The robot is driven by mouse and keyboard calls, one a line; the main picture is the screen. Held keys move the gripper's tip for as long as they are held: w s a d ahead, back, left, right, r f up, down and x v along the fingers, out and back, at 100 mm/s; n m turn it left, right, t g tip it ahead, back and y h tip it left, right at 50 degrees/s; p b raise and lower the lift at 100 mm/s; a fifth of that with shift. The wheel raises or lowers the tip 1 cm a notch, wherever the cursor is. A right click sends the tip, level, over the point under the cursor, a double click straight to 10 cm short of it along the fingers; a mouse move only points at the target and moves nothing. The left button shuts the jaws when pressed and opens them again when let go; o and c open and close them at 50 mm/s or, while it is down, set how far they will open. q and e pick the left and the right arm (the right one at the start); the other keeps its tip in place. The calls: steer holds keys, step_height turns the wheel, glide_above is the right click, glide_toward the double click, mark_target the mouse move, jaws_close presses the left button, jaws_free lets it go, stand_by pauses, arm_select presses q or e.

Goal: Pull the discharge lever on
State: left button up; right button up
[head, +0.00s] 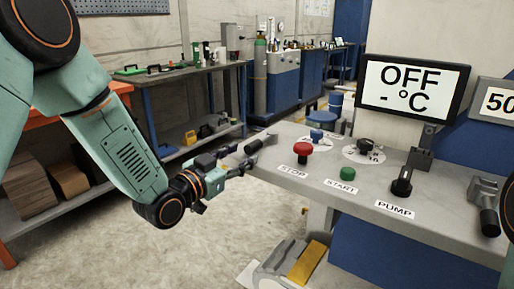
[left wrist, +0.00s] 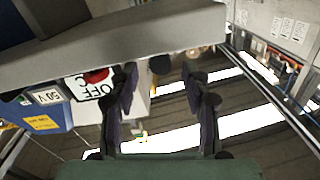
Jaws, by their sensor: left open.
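A grey lever with a dark cylindrical handle (head: 261,142) sits at the left end of the grey control desk (head: 300,186). A similar grey and black lever (head: 487,206) is at the desk's right end. No label naming either as discharge is readable. My left gripper (head: 244,166) is open just in front of and below the left lever, with nothing visible held. In the left wrist view its two fingers (left wrist: 165,98) stand apart, and a dark rounded piece (left wrist: 160,65) shows beyond them, perhaps the handle end. My right gripper does not show.
The desk carries a red STOP button (head: 303,149), a green START button (head: 347,174), a black PUMP switch (head: 402,184) and two dials. A screen (head: 412,88) reads OFF. A yellow pedal (head: 307,262) is below. The floor on the left is clear.

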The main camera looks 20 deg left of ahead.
mark_target(257, 142)
arm_select(q)
steer(key=b+x, duration=0.1)
steer(key=x, duration=0.6)
steer(key=shift+w, duration=0.15)
steer(key=shift+c, duration=0.5)
jaws_close()
